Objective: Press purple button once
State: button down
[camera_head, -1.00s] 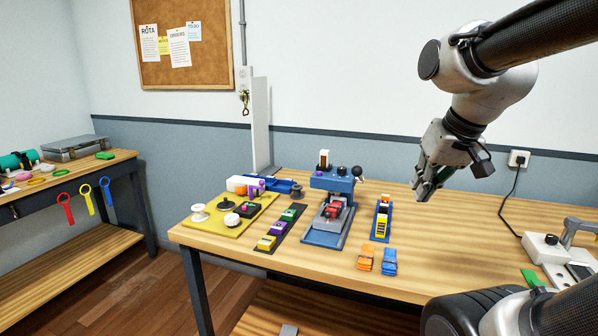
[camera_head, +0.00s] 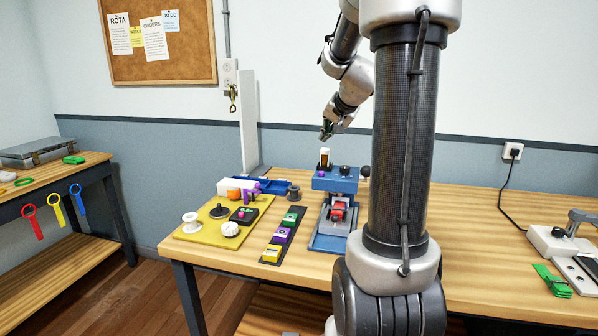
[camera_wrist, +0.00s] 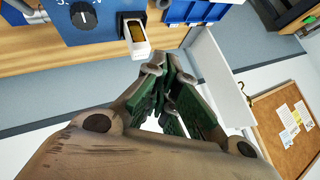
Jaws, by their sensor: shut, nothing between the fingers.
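A small round purple button (camera_head: 322,174) also shows on the front of the blue machine (camera_head: 338,183). My gripper (camera_head: 326,132) is shut and empty, in the air above the blue machine's top, apart from it. In the wrist view, my gripper's green-padded fingers (camera_wrist: 172,75) meet near the white upright holder (camera_wrist: 136,36) and the machine's dial (camera_wrist: 84,16). No purple button shows in the wrist view.
A yellow board (camera_head: 205,232) with knobs stands left of the strip. Blue bins (camera_head: 232,188) lie behind. My arm hides part of the bench right of the machine. A white upright panel (camera_head: 249,120) rises near the wall.

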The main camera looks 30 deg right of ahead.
jog(key=shift+w+d, duration=0.1)
jog(key=shift+w, duration=0.45)
jog(key=shift+f, duration=0.15)
send_over(324, 175)
jog(key=shift+w+d+f, duration=0.1)
jog(key=shift+f, duration=1.35)
jog(key=shift+w+d+f, duration=0.15)
jog(key=shift+f, duration=1.3)
jog(key=shift+w+d+f, duration=0.1)
jog(key=shift+f, duration=1.35)
jog(key=shift+f, duration=0.4)
jog(key=shift+f, duration=0.5)
jog(key=shift+r, duration=0.95)
